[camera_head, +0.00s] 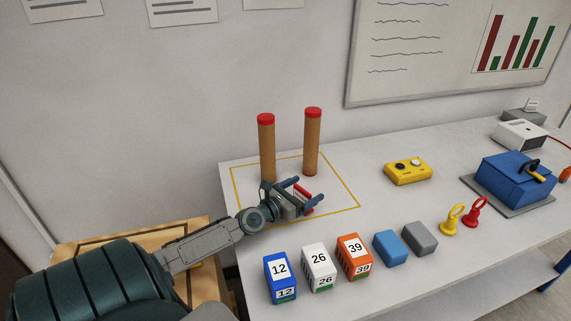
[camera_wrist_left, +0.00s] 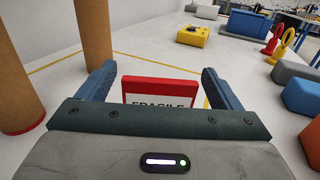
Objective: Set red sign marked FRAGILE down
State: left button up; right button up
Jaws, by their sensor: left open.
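The red sign marked FRAGILE (camera_wrist_left: 160,87) stands between the two fingers of my left gripper (camera_wrist_left: 166,80) in the left wrist view; its lower part is hidden behind the gripper body. In the head view the red sign (camera_head: 303,192) shows as red strips between the fingers. My left gripper (camera_head: 311,194) is open, with a gap visible between each finger and the sign. It is low over the yellow-outlined area (camera_head: 345,189) of the table, in front of two brown posts. My right gripper is not in view.
Two brown red-capped posts, the left one (camera_head: 267,150) and the right one (camera_head: 312,145), stand close behind the gripper. Numbered boxes, such as the orange one (camera_head: 353,257), line the front. A yellow device (camera_head: 408,171) and a blue case (camera_head: 515,177) are to the right.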

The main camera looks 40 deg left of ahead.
pick_arm(q)
jog(key=s, duration=0.3)
jog(key=s+b, duration=0.1)
jog(key=s, duration=0.3)
jog(key=s+a, duration=0.1)
jog(key=s, duration=0.3)
